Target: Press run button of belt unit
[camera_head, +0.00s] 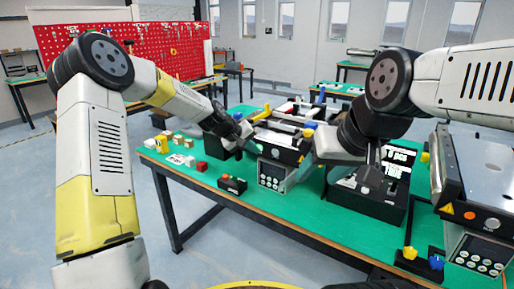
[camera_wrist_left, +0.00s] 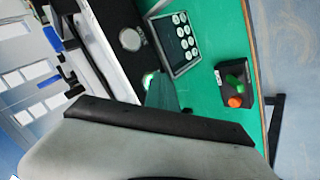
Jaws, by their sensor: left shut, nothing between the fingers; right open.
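The belt unit (camera_head: 283,150) stands mid-table with a keypad panel (camera_head: 271,176) on its front. In the left wrist view its keypad (camera_wrist_left: 179,38) and a round grey knob or button (camera_wrist_left: 130,39) show. A small green-lit button (camera_wrist_left: 148,79) sits on its front, right beside my left fingertips. My left gripper (camera_head: 246,131) is shut and empty at the unit's left end; its tips (camera_wrist_left: 163,92) look very near that button, and I cannot tell if they touch it. My right gripper (camera_head: 370,180) is open over a black display box, right of the unit.
A small black box with green and orange buttons (camera_wrist_left: 235,84) stands near the front edge. The display box (camera_head: 372,204) and a second belt unit (camera_head: 482,190) stand right. Small blocks (camera_head: 178,160) lie left.

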